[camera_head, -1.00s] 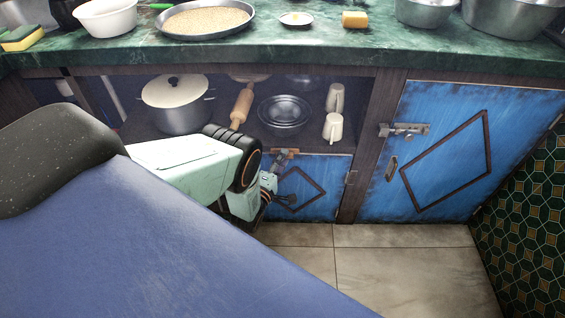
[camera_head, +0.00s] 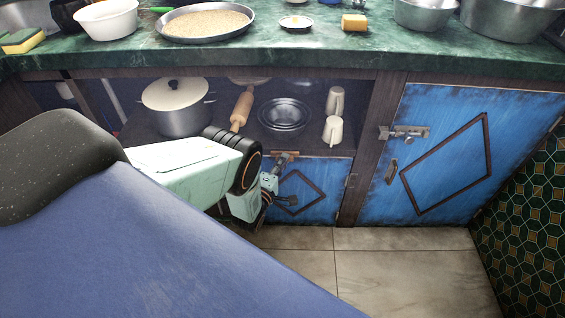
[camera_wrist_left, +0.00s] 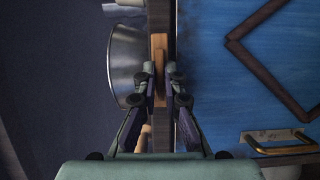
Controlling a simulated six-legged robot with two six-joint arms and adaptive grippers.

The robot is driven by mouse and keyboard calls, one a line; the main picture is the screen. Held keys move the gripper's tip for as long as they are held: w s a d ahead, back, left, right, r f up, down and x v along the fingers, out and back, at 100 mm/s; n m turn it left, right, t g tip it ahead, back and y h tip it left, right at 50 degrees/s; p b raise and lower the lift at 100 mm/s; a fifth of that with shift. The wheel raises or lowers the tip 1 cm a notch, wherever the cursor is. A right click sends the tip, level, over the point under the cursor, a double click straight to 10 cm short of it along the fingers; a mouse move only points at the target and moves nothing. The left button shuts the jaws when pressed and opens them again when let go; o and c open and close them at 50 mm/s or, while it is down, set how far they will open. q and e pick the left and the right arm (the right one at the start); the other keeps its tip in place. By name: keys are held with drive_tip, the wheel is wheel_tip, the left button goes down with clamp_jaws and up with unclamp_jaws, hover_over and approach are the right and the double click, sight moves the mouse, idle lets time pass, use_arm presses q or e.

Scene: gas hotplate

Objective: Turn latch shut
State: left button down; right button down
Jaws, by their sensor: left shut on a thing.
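The latch is a small light wooden bar (camera_head: 284,154) at the top edge of the small blue door (camera_head: 312,204) below the open shelf. It lies roughly level along that edge in the head view. My left gripper (camera_head: 281,166) is at it. In the left wrist view the left gripper (camera_wrist_left: 166,82) has its fingertips closed on the sides of the wooden latch (camera_wrist_left: 159,45). The fingers hide part of it. The blue door (camera_wrist_left: 245,80) lies to the right there, with a brass handle (camera_wrist_left: 282,138). My right gripper is not in view.
On the open shelf above the door stand a lidded pot (camera_head: 176,105), a rolling pin (camera_head: 242,108), metal bowls (camera_head: 284,114) and two cups (camera_head: 333,129). A larger blue door (camera_head: 455,150) with a metal bolt (camera_head: 404,132) is to the right. The tiled floor (camera_head: 385,265) in front is clear.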

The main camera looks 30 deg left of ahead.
use_arm(q)
drive_tip(key=shift+m, duration=0.3)
drive_tip(key=m+g+y, duration=0.1)
drive_tip(key=m+g, duration=0.1)
drive_tip(key=m, duration=0.2)
drive_tip(key=m+g+y, duration=0.1)
drive_tip(key=m+g, duration=0.1)
drive_tip(key=m, duration=0.2)
drive_tip(key=m+g+y, duration=0.2)
drive_tip(key=m, duration=0.2)
drive_tip(key=shift+w+d+r+m, duration=0.2)
drive_tip(key=shift+d+r+m, duration=0.05)
drive_tip(key=shift+r+m, duration=0.05)
idle(0.4)
idle(0.4)
drive_tip(key=c, duration=1.5)
unclamp_jaws()
drive_tip(key=shift+o, duration=0.2)
